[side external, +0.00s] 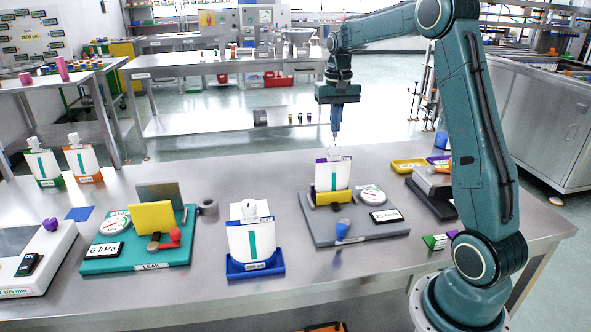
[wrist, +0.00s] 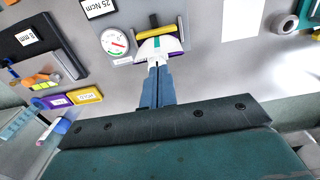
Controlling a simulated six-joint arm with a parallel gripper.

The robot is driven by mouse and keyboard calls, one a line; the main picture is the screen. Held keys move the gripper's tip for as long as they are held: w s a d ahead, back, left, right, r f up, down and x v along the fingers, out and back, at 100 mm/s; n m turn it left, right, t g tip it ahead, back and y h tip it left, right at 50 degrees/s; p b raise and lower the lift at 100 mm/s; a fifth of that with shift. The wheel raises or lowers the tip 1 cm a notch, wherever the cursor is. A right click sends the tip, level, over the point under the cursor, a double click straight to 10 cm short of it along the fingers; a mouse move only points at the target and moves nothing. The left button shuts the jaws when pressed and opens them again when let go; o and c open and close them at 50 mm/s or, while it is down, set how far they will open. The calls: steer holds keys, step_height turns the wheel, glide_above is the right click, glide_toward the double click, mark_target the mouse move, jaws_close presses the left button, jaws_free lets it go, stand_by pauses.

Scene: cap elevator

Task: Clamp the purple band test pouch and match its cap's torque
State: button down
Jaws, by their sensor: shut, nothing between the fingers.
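The purple band test pouch (side external: 332,176) stands upright on a grey torque station (side external: 312,222), behind a yellow clamp bar. Its white cap (side external: 334,152) is on top. The station has a round dial (side external: 371,196), a blue-ended lever (side external: 342,228) and a "25 Ncm" label. In the wrist view the pouch (wrist: 148,47) is beyond my fingers, with the yellow bar (wrist: 160,30) and dial (wrist: 115,41). My gripper (side external: 335,136) is shut and empty, pointing down just above the cap. Whether the fingertips touch the cap cannot be told.
A teal LEAK station (side external: 140,262) with a yellow plate stands left. A white pouch (side external: 250,238) sits in a blue tray (side external: 256,268). Green and orange pouches stand back left. Small yellow and purple trays (side external: 408,165) and a dark-based device lie right. Front-centre table is clear.

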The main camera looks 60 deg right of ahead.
mark_target(335, 148)
steer(key=shift+s+d+r, duration=0.25)
steer(key=shift+s+d, duration=0.15)
steer(key=shift+s, duration=0.1)
steer(key=shift+s+d+r, duration=0.2)
steer(key=shift+s+d, duration=0.15)
steer(key=shift+s, duration=0.1)
steer(key=shift+f, duration=0.15)
step_height(335, 148, down, 7)
steer(key=shift+r, duration=0.2)
steer(key=shift+w+d, duration=0.2)
steer(key=shift+w, duration=0.4)
stand_by(1.9)
steer(key=shift+w+a, duration=0.55)
stand_by(0.8)
steer(key=shift+s+a, duration=0.15)
steer(key=shift+a, duration=0.25)
stand_by(0.4)
